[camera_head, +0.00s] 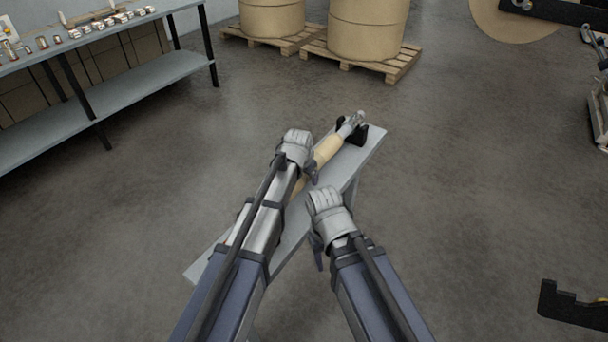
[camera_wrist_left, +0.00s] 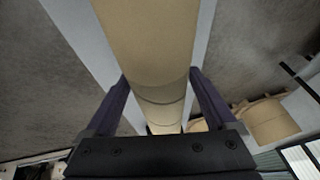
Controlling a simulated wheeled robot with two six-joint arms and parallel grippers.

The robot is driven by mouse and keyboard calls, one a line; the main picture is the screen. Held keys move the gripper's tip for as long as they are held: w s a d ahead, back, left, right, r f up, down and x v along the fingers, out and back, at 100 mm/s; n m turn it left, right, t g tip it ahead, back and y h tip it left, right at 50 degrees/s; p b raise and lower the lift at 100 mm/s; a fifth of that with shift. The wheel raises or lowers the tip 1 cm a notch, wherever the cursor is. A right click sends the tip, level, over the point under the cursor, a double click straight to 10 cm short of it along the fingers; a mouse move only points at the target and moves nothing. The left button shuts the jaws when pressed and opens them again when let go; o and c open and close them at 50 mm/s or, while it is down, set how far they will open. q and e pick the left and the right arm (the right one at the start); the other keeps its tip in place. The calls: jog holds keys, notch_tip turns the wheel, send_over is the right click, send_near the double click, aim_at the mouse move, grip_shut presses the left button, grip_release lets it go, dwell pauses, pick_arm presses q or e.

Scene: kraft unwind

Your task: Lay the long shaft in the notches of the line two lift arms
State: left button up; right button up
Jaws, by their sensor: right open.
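The long shaft's silver end (camera_head: 350,125) shows past a tan core (camera_head: 327,149). It rests at a black cradle (camera_head: 357,134) on a narrow grey bench (camera_head: 372,146). My left gripper (camera_head: 311,172) is low at the core's near part, largely hidden by its own wrist. In the left wrist view its two fingers (camera_wrist_left: 160,95) stand on either side of the tan tube (camera_wrist_left: 150,40); I cannot tell whether they press on it. My right gripper (camera_head: 318,256) is open and empty, beside the bench's right edge. I cannot identify the line two lift arms for sure.
A black arm (camera_head: 565,12) by a tan roll (camera_head: 515,15) is at the top right. A black notched part (camera_head: 573,304) is at the lower right. Pallets (camera_head: 388,68) with big rolls stand behind, a shelf table (camera_head: 150,78) at the left. Floor between is clear.

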pick_arm(q)
grip_shut()
dwell(0.5)
dwell(0.9)
jog(key=shift+r, duration=0.15)
jog(key=shift+r+p, duration=2.3)
jog(key=shift+p, duration=0.15)
jog(key=shift+r, duration=0.15)
notch_tip(320, 180, up, 13)
jog(key=p, duration=1.3)
dwell(0.3)
